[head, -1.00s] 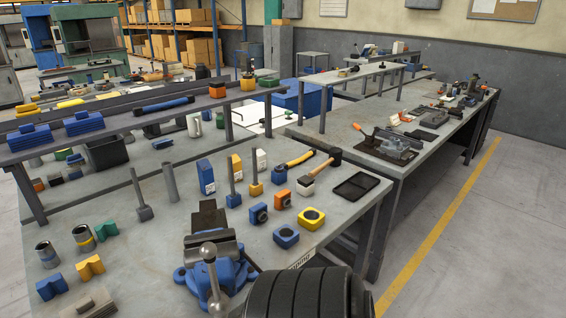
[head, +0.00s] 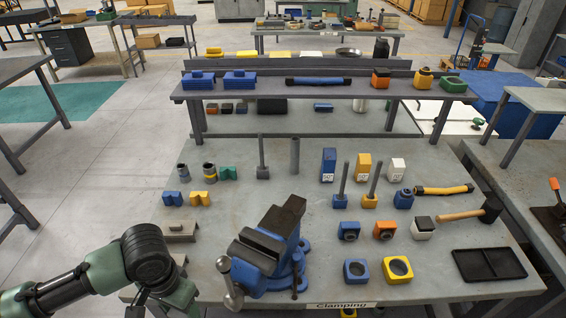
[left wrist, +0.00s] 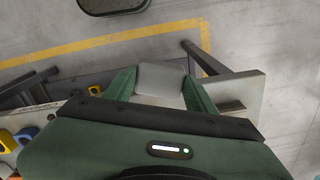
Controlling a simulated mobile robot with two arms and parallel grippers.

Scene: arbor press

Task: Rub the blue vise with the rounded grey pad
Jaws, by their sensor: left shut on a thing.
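The blue vise (head: 262,270) stands at the front edge of the grey bench in the head view. It has dark grey jaws and a grey handle at its left. My left arm comes in from the left, and its wrist is low in the picture, left of the vise and apart from it. The left gripper's fingertips do not show clearly there. In the left wrist view my left gripper (left wrist: 160,88) has its green fingers shut on the rounded grey pad (left wrist: 160,78). The pad cannot be made out in the head view. My right gripper is not in view.
A beige-grey block (head: 180,231) lies left of the vise. Yellow and blue ring blocks (head: 397,269), a black tray (head: 488,264) and a hammer (head: 465,213) lie to its right. Several small blocks and posts stand behind. A raised shelf (head: 330,88) crosses the back.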

